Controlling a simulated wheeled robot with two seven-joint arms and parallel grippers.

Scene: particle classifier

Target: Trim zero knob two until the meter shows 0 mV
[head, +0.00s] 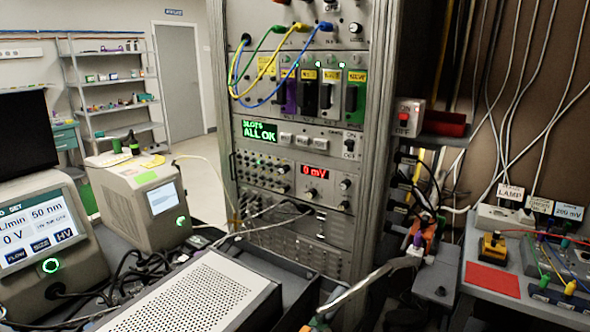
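The meter (314,171) is a small red display in the middle of the rack, and it reads 0 mV. A black knob (312,193) with a light dial ring sits just below it. Two smaller knobs, an upper one (345,184) and a lower one (344,205), sit to the right on the same panel. The labels are too small to read, so I cannot tell which is zero knob two. I can make out neither of my grippers in this view, and nothing covers the meter panel.
A green display (261,132) above reads SLOTS ALL OK. Cables (270,212) hang in front of the lower rack. A perforated grey box (195,295) stands in front at lower left. A bench with a red mat (492,279) is at right.

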